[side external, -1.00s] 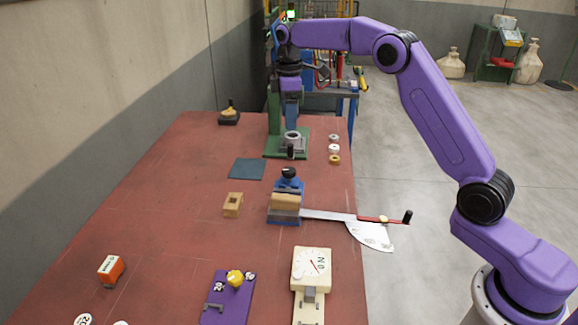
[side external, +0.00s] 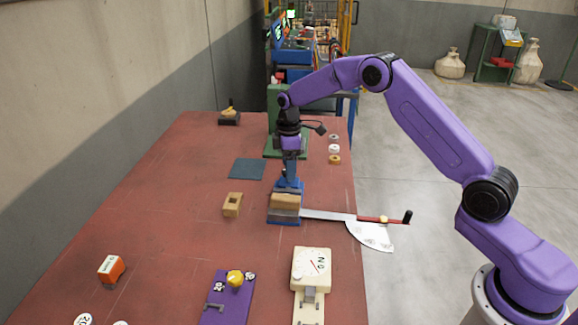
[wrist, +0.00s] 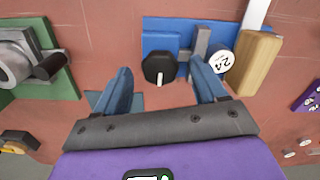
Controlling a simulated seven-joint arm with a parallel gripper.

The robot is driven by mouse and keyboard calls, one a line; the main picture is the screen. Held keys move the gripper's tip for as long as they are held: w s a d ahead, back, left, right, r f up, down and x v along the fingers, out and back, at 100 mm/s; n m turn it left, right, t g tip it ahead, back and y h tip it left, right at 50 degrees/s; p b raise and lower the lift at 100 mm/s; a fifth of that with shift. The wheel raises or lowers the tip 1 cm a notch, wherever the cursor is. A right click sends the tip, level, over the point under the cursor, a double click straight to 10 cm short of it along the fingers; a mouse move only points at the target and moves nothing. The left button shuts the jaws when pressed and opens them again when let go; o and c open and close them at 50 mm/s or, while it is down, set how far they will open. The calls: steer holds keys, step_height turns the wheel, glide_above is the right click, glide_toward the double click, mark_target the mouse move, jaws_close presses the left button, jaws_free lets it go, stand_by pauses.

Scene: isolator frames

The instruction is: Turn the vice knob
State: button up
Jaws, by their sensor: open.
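The blue vice (side external: 285,221) stands on the red table in the side view, with a wooden block (side external: 285,201) at its front. In the wrist view the vice (wrist: 158,27) is at the top, with the wooden block (wrist: 257,65) to its right. The vice knob (wrist: 160,69) is black with a white mark on top. My gripper (side external: 289,181) points down over the back of the vice and hides the knob in the side view. In the wrist view its two blue fingers are apart, one on each side of the knob, with visible gaps. It holds nothing.
A green machine (side external: 273,105) stands behind my gripper. A small wooden block (side external: 233,204) and a dark blue pad (side external: 247,168) lie left. The left table surface is mostly clear.

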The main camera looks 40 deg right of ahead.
steer(key=shift+f, duration=0.3)
steer(key=c, duration=1.1)
steer(key=shift+o, duration=0.2)
